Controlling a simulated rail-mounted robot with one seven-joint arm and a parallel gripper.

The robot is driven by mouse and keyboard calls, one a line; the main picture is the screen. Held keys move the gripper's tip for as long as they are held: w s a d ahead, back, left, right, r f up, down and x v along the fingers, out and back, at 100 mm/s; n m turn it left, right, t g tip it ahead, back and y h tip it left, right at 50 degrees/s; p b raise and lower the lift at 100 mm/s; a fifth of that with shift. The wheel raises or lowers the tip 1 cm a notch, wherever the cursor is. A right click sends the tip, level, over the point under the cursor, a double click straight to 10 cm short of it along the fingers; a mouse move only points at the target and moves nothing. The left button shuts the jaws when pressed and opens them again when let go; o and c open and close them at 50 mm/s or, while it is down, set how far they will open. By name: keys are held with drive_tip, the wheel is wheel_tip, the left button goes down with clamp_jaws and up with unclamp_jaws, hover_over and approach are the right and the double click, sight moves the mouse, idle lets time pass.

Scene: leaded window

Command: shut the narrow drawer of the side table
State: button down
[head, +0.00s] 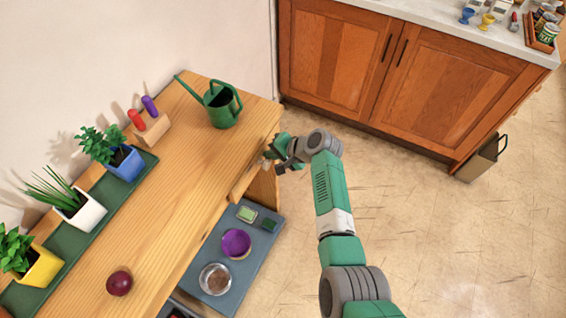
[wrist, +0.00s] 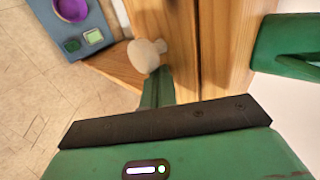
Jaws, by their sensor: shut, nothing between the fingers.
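The wooden side table (head: 190,165) stands at the left in the head view. Its narrow drawer front (head: 246,180) shows at the table's right edge, seeming to stand out a little; how far it is open is hard to tell. My gripper (head: 271,158) is at the drawer's front. In the wrist view my gripper's fingers (wrist: 157,88) are shut and empty, right beside the knob; whether they touch is unclear.
A green watering can (head: 221,104) stands on the tabletop near the gripper. Potted plants, a tool block (head: 149,127) and a dark red fruit (head: 119,283) are farther along. A grey lower shelf (head: 222,262) holds bowls.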

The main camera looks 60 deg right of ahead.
drive_tip(key=shift+w+f, duration=0.15)
drive_tip(key=shift+w, duration=0.25)
drive_tip(key=shift+a, duration=0.1)
drive_tip(key=s+f+p+v, duration=0.1)
drive_tip(key=p+v, duration=0.5)
drive_tip(key=v, duration=0.7)
drive_tip(key=shift+s+f, duration=0.4)
drive_tip(key=shift+s, duration=0.1)
